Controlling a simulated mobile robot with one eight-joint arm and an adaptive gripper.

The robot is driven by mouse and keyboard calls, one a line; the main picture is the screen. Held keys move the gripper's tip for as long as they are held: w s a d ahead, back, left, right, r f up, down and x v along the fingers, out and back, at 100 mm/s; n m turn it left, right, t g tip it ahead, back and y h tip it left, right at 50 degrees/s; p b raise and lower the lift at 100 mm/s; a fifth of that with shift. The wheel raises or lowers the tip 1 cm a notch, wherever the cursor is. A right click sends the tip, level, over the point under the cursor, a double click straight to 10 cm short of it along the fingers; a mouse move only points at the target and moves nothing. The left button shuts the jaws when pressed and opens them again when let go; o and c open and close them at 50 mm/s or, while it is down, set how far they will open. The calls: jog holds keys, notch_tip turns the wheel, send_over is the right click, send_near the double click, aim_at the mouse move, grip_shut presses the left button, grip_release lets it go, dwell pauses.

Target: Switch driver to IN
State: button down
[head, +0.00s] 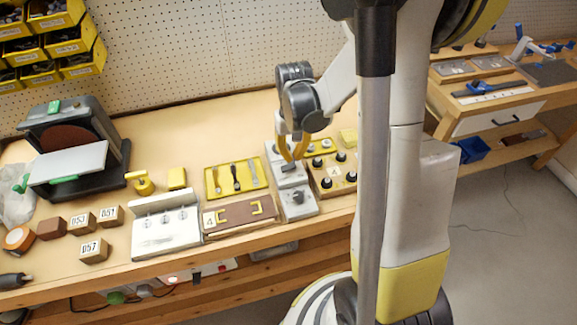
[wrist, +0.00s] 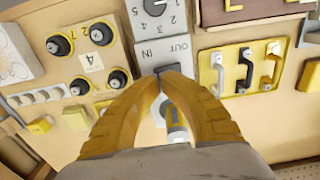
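The grey driver panel (head: 298,202) lies on the bench among other boxes. It also shows in the wrist view (wrist: 147,26), with a numbered dial (wrist: 155,5) and the printed words IN and OUT. A dark switch (wrist: 170,68) sits beside these words; its exact setting is hard to read. My gripper (head: 295,159) points down at the panel. In the wrist view its yellow fingertips (wrist: 168,77) are close together at the switch, partly covering it. I cannot tell whether they touch it. A round metallic part (wrist: 176,125) shows between the fingers.
A box with several black knobs (head: 333,171) stands close on one side. A yellow handle tray (head: 233,181) and a brown box (head: 240,214) lie on the other. Numbered blocks (head: 93,250) and a sander (head: 75,140) are farther left.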

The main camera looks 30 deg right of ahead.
aim_at(293, 165)
jog(key=shift+f+b, duration=1.5)
jog(key=shift+f, duration=0.3)
dwell(0.5)
jog(key=shift+r+p, duration=2.55)
jog(key=shift+r, duration=1)
